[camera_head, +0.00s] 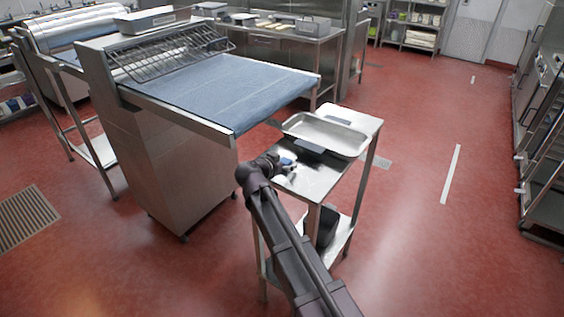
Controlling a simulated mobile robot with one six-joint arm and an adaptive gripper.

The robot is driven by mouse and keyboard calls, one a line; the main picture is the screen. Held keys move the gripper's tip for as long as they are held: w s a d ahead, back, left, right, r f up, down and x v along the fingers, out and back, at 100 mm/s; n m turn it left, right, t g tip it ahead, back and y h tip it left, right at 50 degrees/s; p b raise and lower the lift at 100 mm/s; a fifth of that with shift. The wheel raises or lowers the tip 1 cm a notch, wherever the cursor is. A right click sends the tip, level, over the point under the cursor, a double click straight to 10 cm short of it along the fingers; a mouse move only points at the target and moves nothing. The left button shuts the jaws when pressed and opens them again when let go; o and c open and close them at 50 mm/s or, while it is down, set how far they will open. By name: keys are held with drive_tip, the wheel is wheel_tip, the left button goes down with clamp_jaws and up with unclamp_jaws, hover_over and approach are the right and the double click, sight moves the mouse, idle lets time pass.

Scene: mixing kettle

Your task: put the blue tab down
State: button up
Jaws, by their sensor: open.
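My arm reaches up from the bottom of the picture to a small steel trolley, and my gripper (284,165) is over the left part of its top. The fingers are small in the picture; they are open. A small blue and white piece (288,161), which looks like the blue tab, shows right at the fingertips. It is partly hidden by the gripper, and I cannot tell whether it touches the fingers or rests on the trolley top (318,178).
A shallow steel tray (345,137) lies on the trolley's far part. A dark bin (322,226) stands on its lower shelf. A machine with a blue conveyor belt (215,88) stands to the left, its end close to the trolley. Red floor (430,210) is open to the right.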

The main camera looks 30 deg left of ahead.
drive_tip(key=shift+r, duration=0.15)
drive_tip(key=shift+s+r+p, duration=0.15)
drive_tip(key=shift+p, duration=0.15)
drive_tip(key=p+v, duration=0.4)
drive_tip(key=v, duration=0.7)
drive_tip(key=shift+s, duration=0.3)
drive_tip(key=shift+r, duration=0.1)
